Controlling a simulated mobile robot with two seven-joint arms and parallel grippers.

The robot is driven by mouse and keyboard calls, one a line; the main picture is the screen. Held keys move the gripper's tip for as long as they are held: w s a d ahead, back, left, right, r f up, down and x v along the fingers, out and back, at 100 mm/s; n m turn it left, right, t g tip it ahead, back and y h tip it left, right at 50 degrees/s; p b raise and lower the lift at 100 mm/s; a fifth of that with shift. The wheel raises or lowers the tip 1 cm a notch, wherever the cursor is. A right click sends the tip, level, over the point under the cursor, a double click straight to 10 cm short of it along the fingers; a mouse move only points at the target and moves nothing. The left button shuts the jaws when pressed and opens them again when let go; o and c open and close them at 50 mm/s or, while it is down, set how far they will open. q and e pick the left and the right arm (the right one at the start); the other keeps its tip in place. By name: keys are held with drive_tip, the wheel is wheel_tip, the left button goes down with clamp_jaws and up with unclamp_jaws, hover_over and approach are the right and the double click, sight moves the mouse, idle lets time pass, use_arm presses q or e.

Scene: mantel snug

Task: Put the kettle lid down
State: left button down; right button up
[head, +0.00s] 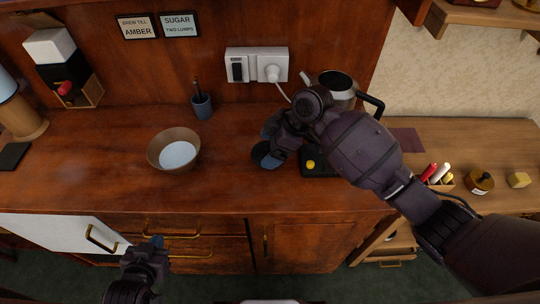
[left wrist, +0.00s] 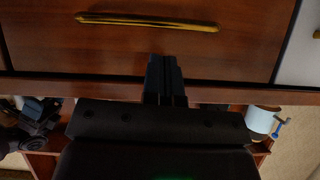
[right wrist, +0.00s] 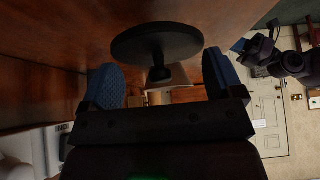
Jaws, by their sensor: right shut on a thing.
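The kettle (head: 338,84) is a steel one with a black handle and an open top, at the back of the counter, partly behind my right arm. My right gripper (head: 264,153) is over the counter, left of the kettle. In the right wrist view, the dark round kettle lid (right wrist: 158,42) is between the two blue fingertips of my right gripper (right wrist: 163,76), its knob towards the palm. In the head view the lid is hard to tell from the gripper. My left gripper (head: 157,243) is empty and shut in front of the drawers; its fingers meet in the left wrist view (left wrist: 164,78).
The counter front between bowl and tray is clear. A socket (head: 256,65) is on the back wall.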

wheel_tip(320, 180, down, 4)
use_arm(q)
drive_tip(key=shift+s+f, duration=0.25)
drive_tip(key=shift+f, duration=0.1)
drive_tip(key=shift+s, duration=0.1)
use_arm(e)
drive_tip(key=shift+f, duration=0.15)
drive_tip(key=shift+f, duration=0.1)
drive_tip(key=o, duration=0.7)
